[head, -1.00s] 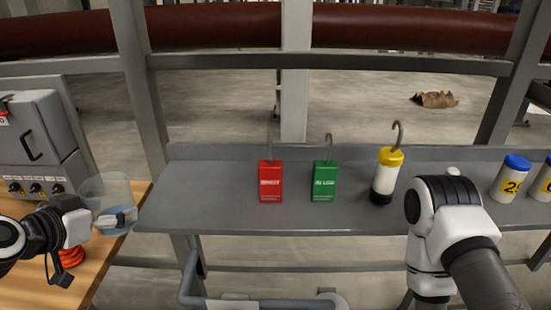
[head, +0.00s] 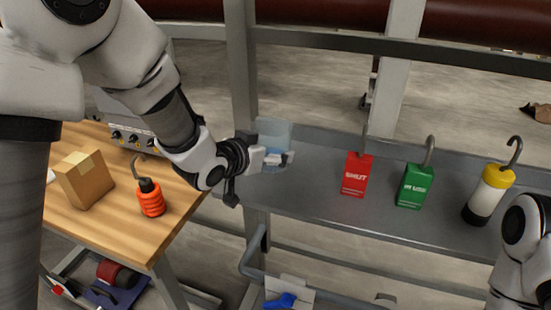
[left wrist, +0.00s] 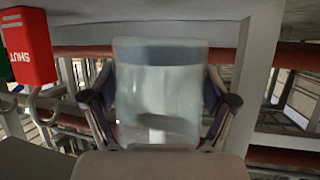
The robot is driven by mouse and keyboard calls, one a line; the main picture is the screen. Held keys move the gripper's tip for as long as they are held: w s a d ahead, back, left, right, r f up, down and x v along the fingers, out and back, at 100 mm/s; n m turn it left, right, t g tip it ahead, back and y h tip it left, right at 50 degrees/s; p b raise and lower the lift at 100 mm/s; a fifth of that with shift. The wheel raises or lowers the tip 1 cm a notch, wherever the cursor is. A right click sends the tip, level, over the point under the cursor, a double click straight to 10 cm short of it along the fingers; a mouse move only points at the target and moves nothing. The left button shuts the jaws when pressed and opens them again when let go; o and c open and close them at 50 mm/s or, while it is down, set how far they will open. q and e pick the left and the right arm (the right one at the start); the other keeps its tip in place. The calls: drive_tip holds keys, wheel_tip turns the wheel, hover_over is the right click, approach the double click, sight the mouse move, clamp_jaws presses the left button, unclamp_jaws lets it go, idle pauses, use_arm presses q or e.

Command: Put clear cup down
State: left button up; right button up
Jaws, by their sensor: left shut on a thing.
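The clear cup (head: 273,134) is see-through with a little bluish liquid low in it. It is upright at the left end of the grey shelf (head: 310,212), left of the red tag. I cannot tell whether its base touches the shelf. My left gripper (head: 275,159) is shut on the cup from the left. In the left wrist view the cup (left wrist: 160,85) fills the middle, between the two dark fingertips (left wrist: 160,100), and the picture is upside down. My right arm shows at the right edge; its gripper is out of view.
A red SHUT tag (head: 356,175), a green tag (head: 414,187) and a yellow-capped white bottle (head: 487,195), all hooked, stand along the shelf. A wooden bench (head: 125,225) at left holds a cardboard box (head: 84,180) and an orange hooked thing (head: 151,200). A grey post (head: 241,75) rises behind the cup.

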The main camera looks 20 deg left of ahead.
use_arm(q)
drive_tip(key=shift+w+d+f, duration=0.1)
drive_tip(key=shift+w+d, duration=0.35)
drive_tip(key=shift+d, duration=0.05)
wheel_tip(320, 180, down, 3)
drive_tip(key=shift+f, duration=0.1)
drive_tip(key=shift+w+a+f, duration=0.1)
drive_tip(key=shift+f, duration=0.15)
drive_tip(key=shift+f, duration=0.15)
drive_tip(key=o, duration=1.1)
